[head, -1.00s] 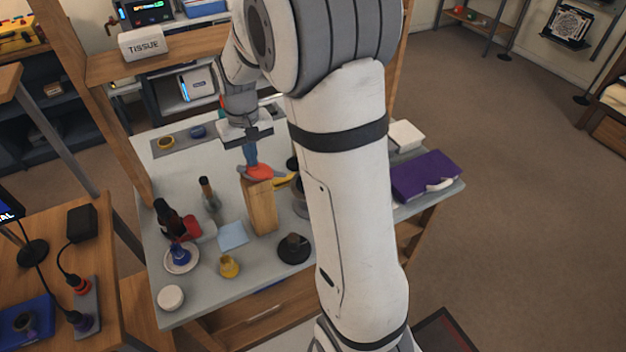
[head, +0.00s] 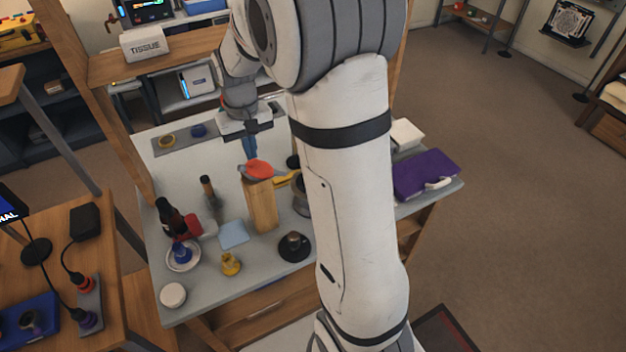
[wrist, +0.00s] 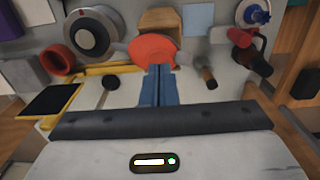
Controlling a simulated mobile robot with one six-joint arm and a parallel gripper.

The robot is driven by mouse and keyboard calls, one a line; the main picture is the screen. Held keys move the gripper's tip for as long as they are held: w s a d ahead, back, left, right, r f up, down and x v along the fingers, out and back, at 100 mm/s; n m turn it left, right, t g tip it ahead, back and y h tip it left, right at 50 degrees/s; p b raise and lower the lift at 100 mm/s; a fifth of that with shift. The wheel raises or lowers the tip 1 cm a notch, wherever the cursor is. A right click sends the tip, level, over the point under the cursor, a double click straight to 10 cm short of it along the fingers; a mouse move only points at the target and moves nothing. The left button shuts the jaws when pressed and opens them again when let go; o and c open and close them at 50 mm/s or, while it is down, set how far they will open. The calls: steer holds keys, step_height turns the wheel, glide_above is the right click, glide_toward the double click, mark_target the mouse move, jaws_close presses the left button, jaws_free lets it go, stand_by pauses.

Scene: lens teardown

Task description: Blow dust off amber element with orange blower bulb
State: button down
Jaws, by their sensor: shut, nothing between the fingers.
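The orange blower bulb (head: 258,169) shows at the top of an upright wooden block (head: 262,208) in the head view. It also shows in the wrist view (wrist: 150,48), just beyond my fingertips. My gripper (head: 250,154) is shut and empty, its blue fingers pointing down just above and behind the bulb. In the wrist view the shut fingertips (wrist: 159,70) overlap the bulb's near edge; I cannot tell whether they touch it. An amber ring (head: 167,141), possibly the amber element, lies on a grey strip at the back left of the table.
A dark blue ring (head: 198,131) lies near the amber one. Dark bottles (head: 170,216), a saucer (head: 183,266), a yellow piece (head: 231,264) and a black round base (head: 294,254) crowd the front. A purple case (head: 425,174) stands right. My arm hides part of the table.

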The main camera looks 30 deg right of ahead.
steer(key=shift+f+b, duration=1)
steer(key=shift+f, duration=0.45)
steer(key=shift+r, duration=0.1)
steer(key=shift+r+p, duration=1.1)
steer(key=shift+r, duration=0.4)
steer(key=shift+r+p, duration=1.8)
steer(key=shift+r, duration=0.75)
